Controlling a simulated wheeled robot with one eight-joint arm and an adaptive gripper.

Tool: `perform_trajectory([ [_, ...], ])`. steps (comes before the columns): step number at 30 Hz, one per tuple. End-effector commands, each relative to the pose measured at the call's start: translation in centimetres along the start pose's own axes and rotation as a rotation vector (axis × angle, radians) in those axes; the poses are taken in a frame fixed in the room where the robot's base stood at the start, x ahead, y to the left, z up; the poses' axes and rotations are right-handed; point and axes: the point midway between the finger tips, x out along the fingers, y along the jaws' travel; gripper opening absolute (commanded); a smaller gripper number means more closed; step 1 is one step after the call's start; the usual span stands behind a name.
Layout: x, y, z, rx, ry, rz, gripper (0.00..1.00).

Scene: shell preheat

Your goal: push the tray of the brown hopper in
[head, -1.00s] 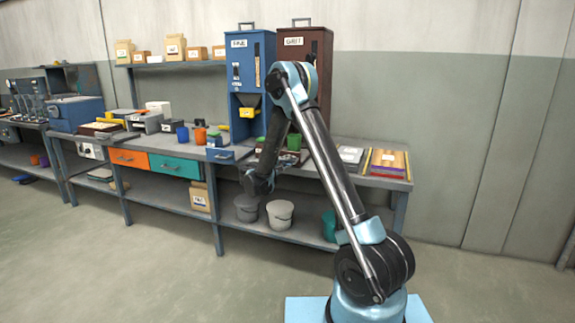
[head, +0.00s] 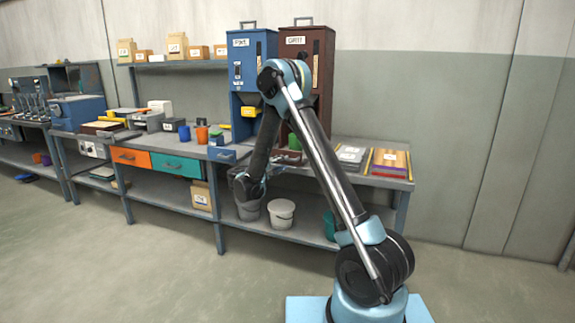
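The brown hopper (head: 319,75) stands upright on the workbench, labelled GRIT, partly hidden behind my arm. A dark brown tray (head: 290,157) shows low in front of it near the bench's front edge, partly covered by my arm. It looks drawn out, but how far I cannot tell. My gripper (head: 262,177) hangs in front of the bench, left of and lower than the tray, apart from it in the picture. Its fingers are small and dark, so whether they are open or shut is unclear.
A blue hopper (head: 251,70) stands left of the brown one, with a blue tray (head: 222,154) at the bench edge. A green cup (head: 294,142) stands by the brown tray. Buckets (head: 281,214) sit on the lower shelf. The floor in front is clear.

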Motion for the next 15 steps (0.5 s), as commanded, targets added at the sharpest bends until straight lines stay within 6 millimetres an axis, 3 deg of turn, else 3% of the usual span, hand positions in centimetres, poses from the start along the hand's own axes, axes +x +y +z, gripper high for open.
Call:
perform_trajectory([
  [6,-3.8,-0.1,-0.1,0.000,0.003,-0.001,0.32],
  [15,-5.7,-0.1,-0.1,0.000,0.001,-0.001,0.32],
])
